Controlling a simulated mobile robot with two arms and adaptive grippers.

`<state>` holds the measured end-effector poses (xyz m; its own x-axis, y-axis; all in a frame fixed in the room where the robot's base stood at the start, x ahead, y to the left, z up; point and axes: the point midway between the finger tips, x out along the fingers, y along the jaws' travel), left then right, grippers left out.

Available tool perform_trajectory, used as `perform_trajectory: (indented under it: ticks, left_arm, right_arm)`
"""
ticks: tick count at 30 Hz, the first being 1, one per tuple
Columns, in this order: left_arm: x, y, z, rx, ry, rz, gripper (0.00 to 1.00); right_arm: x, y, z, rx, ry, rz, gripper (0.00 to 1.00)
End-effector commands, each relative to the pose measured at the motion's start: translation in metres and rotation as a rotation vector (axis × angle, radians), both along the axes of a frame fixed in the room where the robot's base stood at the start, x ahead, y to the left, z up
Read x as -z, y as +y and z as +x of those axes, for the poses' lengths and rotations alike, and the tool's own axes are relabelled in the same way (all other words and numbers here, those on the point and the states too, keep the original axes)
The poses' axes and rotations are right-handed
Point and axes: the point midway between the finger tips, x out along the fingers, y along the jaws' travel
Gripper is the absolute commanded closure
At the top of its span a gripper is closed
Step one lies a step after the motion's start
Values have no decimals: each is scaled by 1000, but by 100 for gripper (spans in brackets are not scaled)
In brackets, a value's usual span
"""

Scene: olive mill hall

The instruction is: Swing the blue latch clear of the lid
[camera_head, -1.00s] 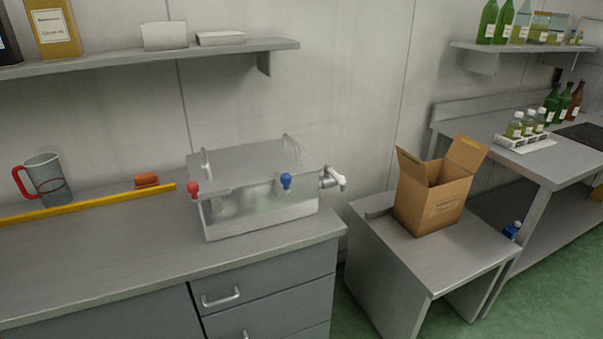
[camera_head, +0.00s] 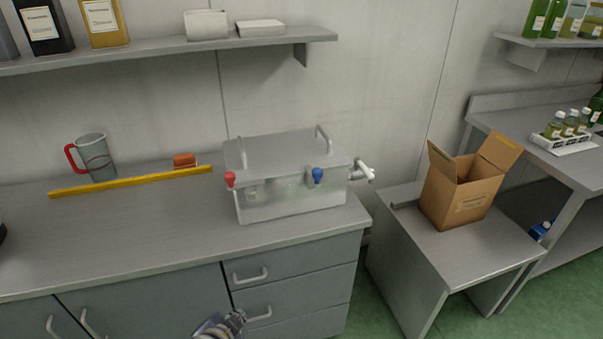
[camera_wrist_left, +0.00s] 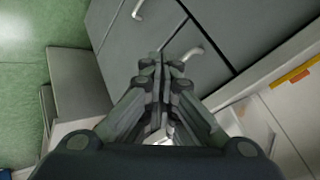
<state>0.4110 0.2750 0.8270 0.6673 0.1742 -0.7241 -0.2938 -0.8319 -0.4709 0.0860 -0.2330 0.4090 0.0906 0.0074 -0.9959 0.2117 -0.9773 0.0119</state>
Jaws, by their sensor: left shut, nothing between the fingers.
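The blue latch (camera_head: 317,175) is a blue knob on the right part of the front of a box-shaped tank, at the lid's front edge. The flat grey lid (camera_head: 285,150) has two upright handles and lies on the clear-fronted tank (camera_head: 290,207). A red latch (camera_head: 230,179) is at the lid's left front corner. My left gripper (camera_head: 239,316) is low in front of the drawers, below and left of the blue latch and well apart from it. In the left wrist view its fingers (camera_wrist_left: 161,62) are together and empty. My right gripper is not in view.
A white tap (camera_head: 363,172) sticks out at the tank's right side. A yellow bar (camera_head: 130,182), an orange block (camera_head: 185,160) and a mug (camera_head: 95,157) are left of it. An open carton (camera_head: 460,200) stands on the lower table at right. The counter front is clear.

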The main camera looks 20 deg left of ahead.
Motion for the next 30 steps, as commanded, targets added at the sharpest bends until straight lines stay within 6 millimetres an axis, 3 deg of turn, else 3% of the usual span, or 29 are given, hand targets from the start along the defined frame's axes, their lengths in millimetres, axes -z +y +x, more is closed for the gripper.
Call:
perform_trajectory:
  ticks: [1, 3, 6, 12, 15, 18, 22, 30]
  left_arm:
    - [-34, 14, 29, 68, -107, 109, 100]
    - [-76, 28, 65, 166, -249, 271, 100]
    - [-129, 37, 104, 300, -417, 495, 100]
    - [-213, 31, 154, 568, -678, 944, 100]
    - [-244, 20, 168, 709, -778, 1171, 100]
    - [-264, 10, 177, 855, -858, 1395, 100]
    - [-276, -1, 184, 1061, -928, 1681, 100]
    - [-266, 6, 184, 1479, -965, 2127, 100]
  right_arm:
    - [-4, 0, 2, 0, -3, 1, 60]
    - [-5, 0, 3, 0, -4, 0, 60]
    - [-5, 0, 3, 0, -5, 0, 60]
    - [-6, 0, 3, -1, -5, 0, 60]
    - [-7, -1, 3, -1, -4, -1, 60]
    - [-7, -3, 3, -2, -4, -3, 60]
    - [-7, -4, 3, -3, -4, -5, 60]
    - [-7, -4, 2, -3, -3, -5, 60]
